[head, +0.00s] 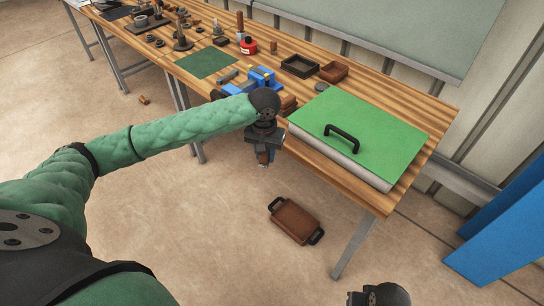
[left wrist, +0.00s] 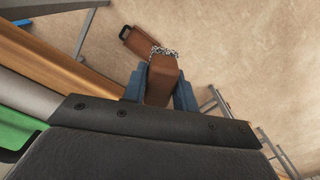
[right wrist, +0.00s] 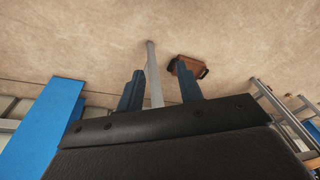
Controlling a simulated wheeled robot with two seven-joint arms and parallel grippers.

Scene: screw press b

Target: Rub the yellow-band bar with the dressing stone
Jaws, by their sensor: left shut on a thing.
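My left gripper (head: 264,158) hangs off the front edge of the bench, below the blue vise. In the left wrist view its fingers (left wrist: 160,92) are shut on a brown block (left wrist: 162,76) with a grey, wiry-looking fringe at its far end. The blue vise (head: 265,79) on the bench has small yellow patches near its top; I cannot tell whether these belong to the yellow-band bar. A small grey piece (head: 229,76) lies left of the vise; I cannot tell if it is the dressing stone. My right gripper (right wrist: 160,88) is open and empty over the floor.
The wooden bench (head: 400,188) carries a green-topped box (head: 370,122) with a black handle, a dark tray (head: 300,66), a brown box (head: 334,71), a green mat (head: 208,62) and a red container (head: 249,46). A brown tray (head: 295,221) lies on the floor. A blue panel stands right.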

